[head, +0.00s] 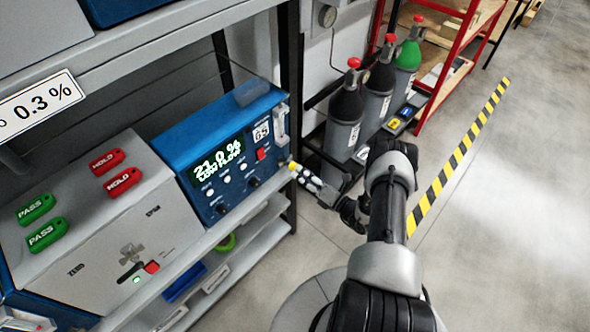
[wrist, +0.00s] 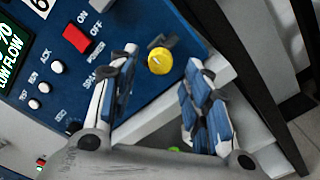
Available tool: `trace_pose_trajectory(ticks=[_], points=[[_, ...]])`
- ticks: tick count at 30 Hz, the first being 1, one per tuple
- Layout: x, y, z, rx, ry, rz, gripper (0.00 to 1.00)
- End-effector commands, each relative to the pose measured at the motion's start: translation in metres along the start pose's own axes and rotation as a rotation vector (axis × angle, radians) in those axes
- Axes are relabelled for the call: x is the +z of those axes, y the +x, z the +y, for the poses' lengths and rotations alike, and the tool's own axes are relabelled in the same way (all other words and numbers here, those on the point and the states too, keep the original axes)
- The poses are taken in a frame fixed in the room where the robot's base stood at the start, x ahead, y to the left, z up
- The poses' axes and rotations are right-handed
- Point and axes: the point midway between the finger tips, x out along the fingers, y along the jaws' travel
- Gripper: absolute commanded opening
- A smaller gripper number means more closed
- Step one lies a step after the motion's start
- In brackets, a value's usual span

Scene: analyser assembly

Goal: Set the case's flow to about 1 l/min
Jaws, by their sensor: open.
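The blue case (head: 215,135) stands on the shelf. Its green display (head: 217,160) reads "21.0 %" and "LOW FLOW"; part of this also shows in the wrist view. A clear upright tube (head: 281,120), probably the flow gauge, is on its right end; its reading is too small to tell. A round yellow knob (wrist: 159,62) is at the case's lower right corner in the wrist view. My gripper (head: 297,171) is open at that corner. In the wrist view its two fingers (wrist: 161,66) stand either side of the knob, with gaps; depth is unclear.
A red ON/OFF switch (wrist: 76,39) and white buttons are left of the fingers. A grey unit (head: 90,220) with green PASS and red HOLD tags stands left of the case. Gas cylinders (head: 345,110) stand behind on the right. The floor right of the striped tape is clear.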

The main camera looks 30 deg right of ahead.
Motion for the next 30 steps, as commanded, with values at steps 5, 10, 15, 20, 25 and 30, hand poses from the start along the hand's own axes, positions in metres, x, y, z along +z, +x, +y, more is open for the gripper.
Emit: trace_pose_trajectory(ticks=[5,10,15,20,25,30], points=[[-0.001,0.029,0.0,0.001,-0.002,0.003,0.45],[0.0,0.041,0.0,0.001,0.0,0.001,0.45],[0.0,0.044,0.0,0.0,0.0,0.0,0.45],[0.0,0.043,0.0,0.0,0.0,0.0,0.43],[0.0,0.043,0.0,0.0,0.0,0.0,0.32],[0.0,0.043,0.0,0.0,0.0,0.0,0.2]])
